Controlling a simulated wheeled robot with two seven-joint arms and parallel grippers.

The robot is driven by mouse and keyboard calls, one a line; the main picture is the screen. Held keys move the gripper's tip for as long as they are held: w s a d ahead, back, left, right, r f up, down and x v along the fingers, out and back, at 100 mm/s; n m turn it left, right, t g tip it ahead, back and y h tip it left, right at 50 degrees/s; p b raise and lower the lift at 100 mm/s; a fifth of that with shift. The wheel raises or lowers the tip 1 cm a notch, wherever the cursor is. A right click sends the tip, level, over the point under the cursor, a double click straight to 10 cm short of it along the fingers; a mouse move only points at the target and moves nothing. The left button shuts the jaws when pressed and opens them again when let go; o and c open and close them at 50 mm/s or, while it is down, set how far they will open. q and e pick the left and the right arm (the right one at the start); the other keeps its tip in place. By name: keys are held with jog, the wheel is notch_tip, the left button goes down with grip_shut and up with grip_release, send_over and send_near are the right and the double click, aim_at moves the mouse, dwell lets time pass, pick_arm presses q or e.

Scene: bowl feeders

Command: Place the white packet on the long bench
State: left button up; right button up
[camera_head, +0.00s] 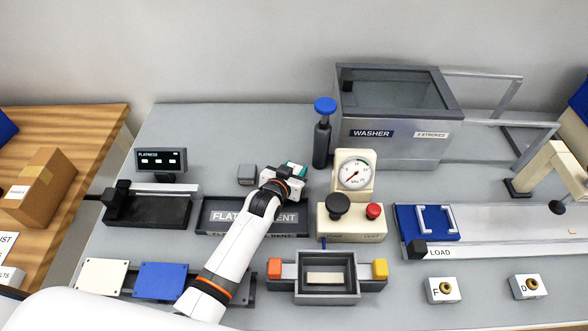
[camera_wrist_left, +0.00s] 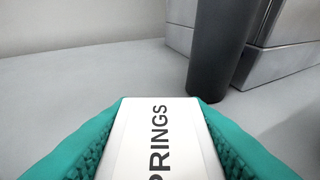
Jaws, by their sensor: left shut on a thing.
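The white packet (camera_wrist_left: 160,140), printed "SPRINGS", is clamped between the teal fingers of my left gripper (camera_head: 293,169). In the head view the hand mostly hides the packet. The long bench (camera_head: 215,125) is the large grey top that fills the middle and right. My left gripper is over its back part, near the flatness station and left of the dark cylinder with a blue knob (camera_head: 322,140). The gap between packet and bench top cannot be told. My right gripper is not in view.
The washer (camera_head: 395,125) stands behind and right of the gripper; a pressure gauge (camera_head: 354,172) stands to the right. The back-left bench top is clear. A wooden table (camera_head: 85,125) with a cardboard box (camera_head: 42,185) is at left.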

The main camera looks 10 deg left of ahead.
pick_arm(q)
jog(key=shift+f, duration=0.15)
jog(key=o, duration=1)
jog(key=shift+o, duration=0.2)
jog(key=shift+r, duration=0.2)
jog(key=v, duration=1.1)
jog(key=shift+s+a+r, duration=0.15)
jog(key=shift+s+r, duration=0.05)
jog(key=shift+s, duration=0.25)
jog(key=shift+r, duration=0.1)
